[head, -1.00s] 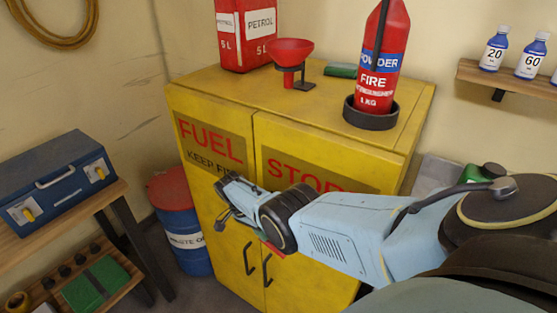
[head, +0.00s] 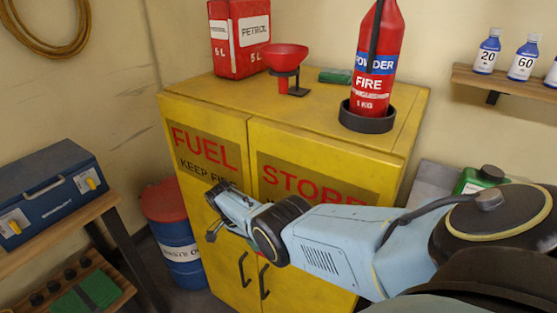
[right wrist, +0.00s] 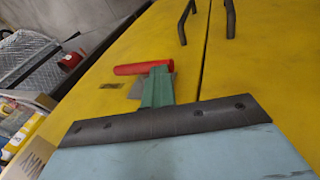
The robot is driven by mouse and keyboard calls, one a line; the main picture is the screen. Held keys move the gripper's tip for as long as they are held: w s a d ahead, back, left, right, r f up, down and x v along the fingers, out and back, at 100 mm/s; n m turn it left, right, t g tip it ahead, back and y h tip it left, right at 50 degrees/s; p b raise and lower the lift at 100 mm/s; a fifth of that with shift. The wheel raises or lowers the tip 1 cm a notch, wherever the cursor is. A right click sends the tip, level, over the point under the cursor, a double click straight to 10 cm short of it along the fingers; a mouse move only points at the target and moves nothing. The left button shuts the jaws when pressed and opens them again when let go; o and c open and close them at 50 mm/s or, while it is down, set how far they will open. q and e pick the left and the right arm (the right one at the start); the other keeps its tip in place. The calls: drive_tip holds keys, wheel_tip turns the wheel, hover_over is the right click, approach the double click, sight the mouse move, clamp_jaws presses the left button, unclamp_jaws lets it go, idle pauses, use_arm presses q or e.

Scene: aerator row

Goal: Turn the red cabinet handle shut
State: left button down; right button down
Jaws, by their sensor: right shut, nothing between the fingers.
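The yellow cabinet (head: 215,255) has two doors, both looking closed. In the right wrist view, the red handle (right wrist: 128,69) lies crosswise to the door seam, on the door left of it in that picture. My right gripper (head: 226,212) is in front of the cabinet doors. In the right wrist view, its green fingers (right wrist: 158,86) are shut and empty, their tips overlapping the red handle's end. I cannot tell whether they touch it. In the head view, my wrist hides most of the handle. My left gripper is out of view.
Black door pulls (head: 264,282) sit below my wrist. On the cabinet stand a petrol can (head: 240,40), a red funnel (head: 286,55) and a fire extinguisher (head: 378,75). A waste oil drum (head: 175,235) stands left, beside a bench with a blue toolbox (head: 50,190).

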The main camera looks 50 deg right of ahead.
drive_tip(key=shift+a, duration=0.15)
drive_tip(key=w+f+v, duration=0.1)
drive_tip(key=w+v, duration=0.1)
drive_tip(key=v, duration=1.1)
drive_tip(key=s+a+f+n+t+b, duration=0.1)
drive_tip(key=s+f+n, duration=0.4)
drive_tip(key=s+f, duration=0.7)
drive_tip(key=s+a+f+n+t+b, duration=0.1)
drive_tip(key=s+f+n, duration=0.4)
drive_tip(key=f, duration=1.4)
drive_tip(key=s+a+f+n+t+y, duration=0.1)
drive_tip(key=s+a+f+n, duration=0.1)
drive_tip(key=s, duration=0.9)
drive_tip(key=s+a+f+n+t+b, duration=0.1)
drive_tip(key=s+a+f+n, duration=0.2)
drive_tip(key=s+f, duration=0.4)
drive_tip(key=s+a+f+n+t+y+b, duration=0.1)
drive_tip(key=s+f+n, duration=0.3)
drive_tip(key=s, duration=1.1)
drive_tip(key=shift+s+a+f+n+y, duration=0.15)
drive_tip(key=shift+a+f+n+y, duration=0.15)
drive_tip(key=shift+a+f, duration=0.45)
drive_tip(key=shift+a+r, duration=0.15)
drive_tip(key=shift+r, duration=0.05)
